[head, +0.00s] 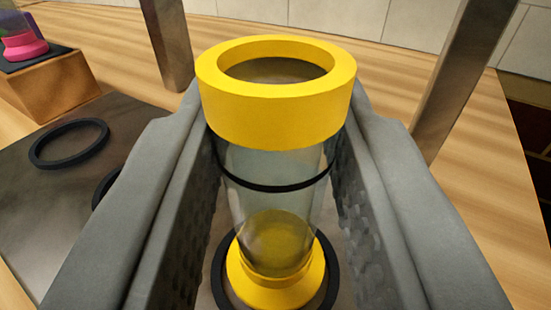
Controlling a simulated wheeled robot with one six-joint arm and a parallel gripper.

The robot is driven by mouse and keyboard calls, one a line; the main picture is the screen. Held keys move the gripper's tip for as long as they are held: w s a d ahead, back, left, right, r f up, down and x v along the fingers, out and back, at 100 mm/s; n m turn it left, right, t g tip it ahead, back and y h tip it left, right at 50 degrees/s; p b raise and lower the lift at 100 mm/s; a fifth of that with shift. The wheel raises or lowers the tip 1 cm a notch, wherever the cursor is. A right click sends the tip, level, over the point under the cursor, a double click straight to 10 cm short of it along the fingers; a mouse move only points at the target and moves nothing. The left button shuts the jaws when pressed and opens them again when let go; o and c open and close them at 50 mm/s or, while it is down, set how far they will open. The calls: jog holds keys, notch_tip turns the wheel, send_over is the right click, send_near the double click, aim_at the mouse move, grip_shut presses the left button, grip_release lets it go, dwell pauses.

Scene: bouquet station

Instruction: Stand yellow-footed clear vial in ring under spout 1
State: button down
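The yellow-footed clear vial (275,180) stands upright between the two fingers of my gripper (277,150). It has a thick yellow collar (275,115) on top, a black band around its clear body and a yellow foot (275,285). The textured finger pads lie close against both sides of the vial just below the collar, which hides part of the contact. My gripper looks shut on it. A dark ring (334,275) shows around the foot on the plate below. I cannot tell whether the foot rests on the plate. No spout is recognisable.
Two more dark rings lie on the grey plate (40,190) at left: one in full (68,143), one partly behind my finger (103,186). A pink-footed vial (22,45) stands on a wooden block (50,85). Metal posts rise behind left (167,45) and right (455,80).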

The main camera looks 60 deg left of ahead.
jog(key=c, duration=1.1)
grip_release()
jog(key=shift+f, duration=0.1)
jog(key=shift+r, duration=0.2)
jog(key=v, duration=1.2)
jog(key=shift+d, duration=0.1)
